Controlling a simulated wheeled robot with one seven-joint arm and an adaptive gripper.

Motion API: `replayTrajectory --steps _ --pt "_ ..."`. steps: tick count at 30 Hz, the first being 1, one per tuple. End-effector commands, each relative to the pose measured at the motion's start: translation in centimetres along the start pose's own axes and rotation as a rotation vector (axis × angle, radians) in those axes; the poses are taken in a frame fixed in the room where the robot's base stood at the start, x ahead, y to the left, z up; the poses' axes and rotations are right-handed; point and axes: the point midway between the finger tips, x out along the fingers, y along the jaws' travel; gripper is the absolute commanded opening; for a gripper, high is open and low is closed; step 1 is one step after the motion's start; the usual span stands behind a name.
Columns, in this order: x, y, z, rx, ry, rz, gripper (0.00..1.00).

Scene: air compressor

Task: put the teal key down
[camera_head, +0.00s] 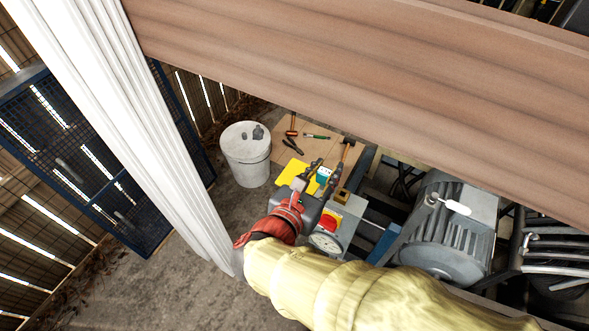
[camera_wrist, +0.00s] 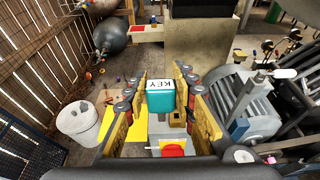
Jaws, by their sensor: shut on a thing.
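The teal key (camera_wrist: 160,102) is a teal block with a white top marked KEY. In the wrist view it sits between the two fingers of my gripper (camera_wrist: 160,88), which is shut on it. In the head view a small part of the teal key (camera_head: 324,174) shows beside the fingers of my gripper (camera_head: 318,175). Below the key in the wrist view is a grey box with a red button on a yellow plate (camera_wrist: 173,151). I cannot tell how high the key is above what lies under it.
A yellow sheet (camera_head: 290,174) lies near a brown board (camera_head: 319,146) with several hand tools. A pale drum (camera_head: 246,160) stands left of it. A gauge (camera_head: 326,242) and a large grey motor (camera_head: 447,235) are close by. A wooden beam (camera_head: 350,55) crosses the head view.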

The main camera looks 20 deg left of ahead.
Motion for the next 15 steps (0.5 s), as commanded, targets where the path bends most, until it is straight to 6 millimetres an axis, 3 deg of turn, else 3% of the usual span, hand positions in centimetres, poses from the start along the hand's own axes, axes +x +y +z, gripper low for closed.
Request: replayTrajectory --steps 11,15 --pt "6.0 6.5 -2.4 0.000 0.001 -0.002 0.01" --pt "8.0 8.1 -4.5 -0.003 0.002 -0.002 0.01"
